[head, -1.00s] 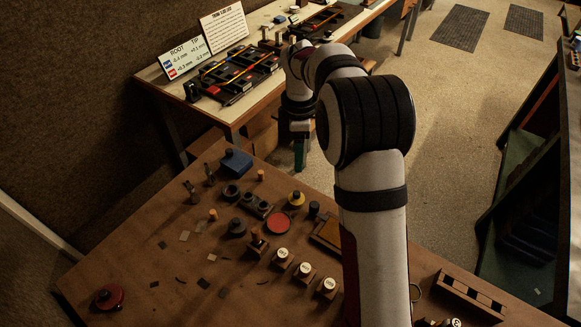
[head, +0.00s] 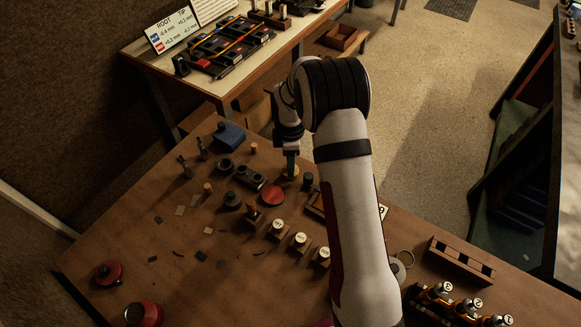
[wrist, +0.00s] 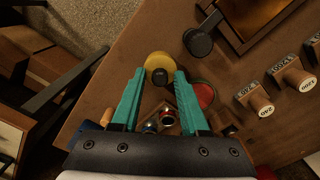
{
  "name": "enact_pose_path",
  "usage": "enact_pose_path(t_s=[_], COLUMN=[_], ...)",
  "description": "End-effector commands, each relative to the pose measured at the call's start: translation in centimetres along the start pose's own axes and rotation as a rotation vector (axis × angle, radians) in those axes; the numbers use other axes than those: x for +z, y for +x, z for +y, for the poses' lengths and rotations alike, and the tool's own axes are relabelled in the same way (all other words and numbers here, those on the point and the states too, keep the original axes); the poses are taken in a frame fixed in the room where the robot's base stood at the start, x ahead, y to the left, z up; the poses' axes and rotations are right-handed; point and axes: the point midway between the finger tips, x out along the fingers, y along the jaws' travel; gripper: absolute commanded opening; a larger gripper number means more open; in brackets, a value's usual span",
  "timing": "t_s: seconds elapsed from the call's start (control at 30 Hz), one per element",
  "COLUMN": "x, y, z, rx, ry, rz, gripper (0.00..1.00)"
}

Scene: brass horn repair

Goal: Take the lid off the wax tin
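The wax tin appears to be the round yellow item with a dark knob on top. In the wrist view its yellow top (wrist: 157,62) lies just beyond and between my fingertips, with the knob (wrist: 160,77) near the middle. In the head view the yellow tin (head: 295,173) is partly hidden by my gripper. My gripper (wrist: 160,73) has two teal fingers, spread apart with nothing held between them. In the head view my gripper (head: 291,163) points down over the tin. I cannot tell its exact height above the knob.
A flat red disc (head: 272,196) lies close to the tin. A dark cylinder (head: 308,181) stands on its other side. The bench edge is near the tin.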

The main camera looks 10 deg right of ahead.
Motion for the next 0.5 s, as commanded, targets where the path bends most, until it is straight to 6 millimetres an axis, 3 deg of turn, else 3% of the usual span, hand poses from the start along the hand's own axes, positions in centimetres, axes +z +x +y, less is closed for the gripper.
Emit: enact_pose_path(t_s=[0.03,0.23,0.5], x=[0.0,0.0,0.0], y=[-0.02,-0.04,-0.05], z=[0.01,0.01,0.01], rx=[0.0,0.0,0.0], ry=[0.0,0.0,0.0], rz=[0.0,0.0,0.0], gripper=[0.34,0.0,0.0])
